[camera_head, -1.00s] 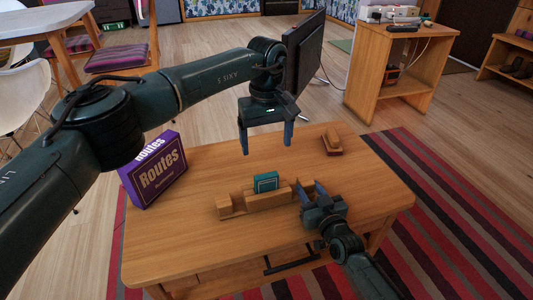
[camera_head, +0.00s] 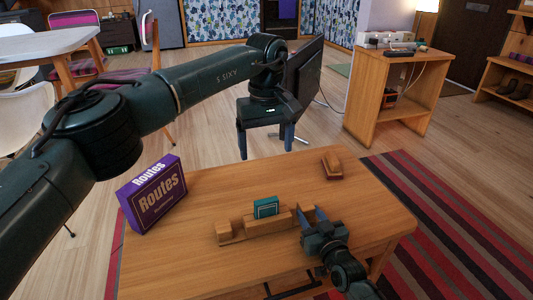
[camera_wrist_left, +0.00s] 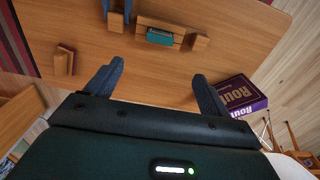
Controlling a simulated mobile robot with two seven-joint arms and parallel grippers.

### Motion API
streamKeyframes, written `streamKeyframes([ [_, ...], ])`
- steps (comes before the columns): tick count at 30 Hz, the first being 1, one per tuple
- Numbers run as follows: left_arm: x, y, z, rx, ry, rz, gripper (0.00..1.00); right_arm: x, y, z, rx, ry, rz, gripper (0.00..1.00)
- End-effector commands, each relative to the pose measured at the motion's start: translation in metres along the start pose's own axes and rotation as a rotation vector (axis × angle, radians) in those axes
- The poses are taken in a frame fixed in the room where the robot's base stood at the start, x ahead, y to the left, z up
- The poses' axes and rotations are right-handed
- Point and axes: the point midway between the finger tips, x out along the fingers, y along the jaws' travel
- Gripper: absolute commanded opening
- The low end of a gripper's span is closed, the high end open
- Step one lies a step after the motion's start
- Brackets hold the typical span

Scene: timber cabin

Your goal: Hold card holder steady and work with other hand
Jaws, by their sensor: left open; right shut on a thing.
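The wooden card holder (camera_head: 236,232) stands on the table with a teal card box (camera_head: 265,207) upright in it. My right gripper (camera_head: 313,216) is shut on the holder's right end. My left gripper (camera_head: 266,147) is open and empty, in the air above the table's far edge, behind the holder. In the left wrist view, the left fingers (camera_wrist_left: 155,85) are spread apart with nothing between them. The card holder (camera_wrist_left: 144,24) and teal box (camera_wrist_left: 160,36) show beyond them there, near the top.
A purple "Routes" box (camera_head: 153,196) stands at the table's left side. A small wooden block-like object (camera_head: 332,165) lies at the back right. The wooden table (camera_head: 190,265) has bare room in front and behind the holder. A dark monitor (camera_head: 305,75) stands beyond my left gripper.

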Motion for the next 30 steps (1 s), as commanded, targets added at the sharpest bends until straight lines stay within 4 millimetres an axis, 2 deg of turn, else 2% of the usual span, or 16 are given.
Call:
streamKeyframes([
  [6, -0.018, 0.0, 0.0, 0.001, 0.001, 0.0, 0.81, 0.0, 0.0, 0.0, 0.0, 0.0, 0.0, 0.11],
  [14, -0.02, 0.0, 0.0, 0.002, 0.0, 0.0, 0.81, 0.0, 0.0, 0.0, 0.0, 0.0, 0.0, 0.11],
  [15, -0.02, 0.0, 0.0, 0.002, 0.0, 0.0, 0.81, 0.0, 0.0, 0.0, 0.0, 0.0, 0.0, 0.37],
  [24, -0.019, 0.0, 0.0, 0.001, 0.0, 0.0, 0.81, 0.0, 0.0, 0.0, 0.0, 0.0, 0.0, 0.61],
  [30, -0.019, 0.0, 0.0, 0.001, 0.0, 0.0, 0.81, 0.0, 0.0, 0.0, 0.0, 0.0, 0.0, 0.61],
])
